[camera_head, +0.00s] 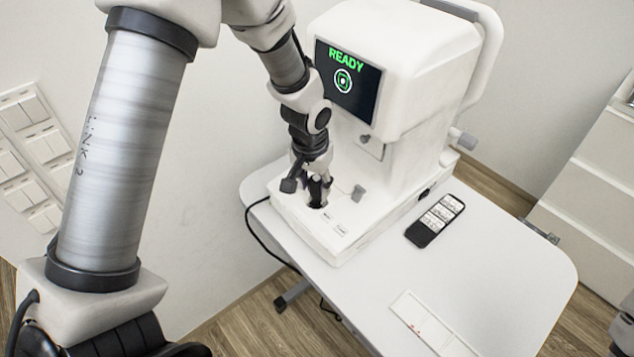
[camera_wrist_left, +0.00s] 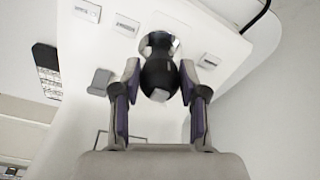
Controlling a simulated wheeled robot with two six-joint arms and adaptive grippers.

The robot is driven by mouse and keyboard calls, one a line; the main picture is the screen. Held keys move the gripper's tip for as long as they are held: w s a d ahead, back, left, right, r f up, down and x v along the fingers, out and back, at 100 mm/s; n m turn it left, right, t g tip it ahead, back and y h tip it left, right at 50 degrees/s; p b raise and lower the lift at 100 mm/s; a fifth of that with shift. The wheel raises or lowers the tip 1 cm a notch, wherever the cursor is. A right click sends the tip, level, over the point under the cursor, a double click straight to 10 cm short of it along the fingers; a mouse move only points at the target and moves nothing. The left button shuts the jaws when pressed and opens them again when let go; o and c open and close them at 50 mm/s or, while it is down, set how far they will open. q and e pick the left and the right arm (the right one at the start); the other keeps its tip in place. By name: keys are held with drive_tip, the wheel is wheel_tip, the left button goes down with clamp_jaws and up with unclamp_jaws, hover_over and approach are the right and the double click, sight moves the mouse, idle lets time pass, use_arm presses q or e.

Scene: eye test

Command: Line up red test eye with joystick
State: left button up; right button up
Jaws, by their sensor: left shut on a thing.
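The eye-test machine (camera_head: 400,60) is a white unit on a table. Its dark screen (camera_head: 350,85) shows green "READY" above a round green-and-white mark. No red eye is visible on it. The black joystick (camera_head: 317,196) stands on the machine's white base (camera_head: 335,235). My left gripper (camera_head: 313,180) reaches down to it from above. In the left wrist view the joystick's dark rounded knob (camera_wrist_left: 160,78) sits between the two fingers of my left gripper (camera_wrist_left: 159,72), which is shut on it. My right gripper does not show.
A black phone-like device (camera_head: 435,220) lies on the white table (camera_head: 480,270), right of the base. A flat white card or tray (camera_head: 425,322) lies near the front edge. A black cable (camera_head: 265,240) hangs at the left. White drawers (camera_head: 595,170) stand at the right.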

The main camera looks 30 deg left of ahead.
use_arm(q)
drive_tip(key=shift+s+f, duration=0.2)
drive_tip(key=shift+f, duration=0.05)
drive_tip(key=o, duration=1.1)
drive_tip(key=shift+o, duration=0.7)
drive_tip(key=shift+w+a+f, duration=0.1)
drive_tip(key=shift+w+a, duration=0.05)
drive_tip(key=shift+w, duration=0.15)
wheel_tip(320, 180, up, 12)
drive_tip(key=s, duration=0.1)
drive_tip(key=s+d+f+g, duration=0.1)
drive_tip(key=s+f+g, duration=0.2)
drive_tip(key=s+f, duration=0.55)
drive_tip(key=s+f+g, duration=0.3)
drive_tip(key=s+f, duration=0.2)
drive_tip(key=f, duration=0.7)
drive_tip(key=s+d+f, duration=0.3)
drive_tip(key=s+f, duration=0.9)
drive_tip(key=s, duration=0.4)
drive_tip(key=w+t, duration=0.3)
drive_tip(key=w+a+t, duration=0.1)
drive_tip(key=w, duration=0.1)
drive_tip(key=shift+w+f+t, duration=0.2)
drive_tip(key=shift+w+t, duration=0.05)
drive_tip(key=shift+t, duration=0.05)
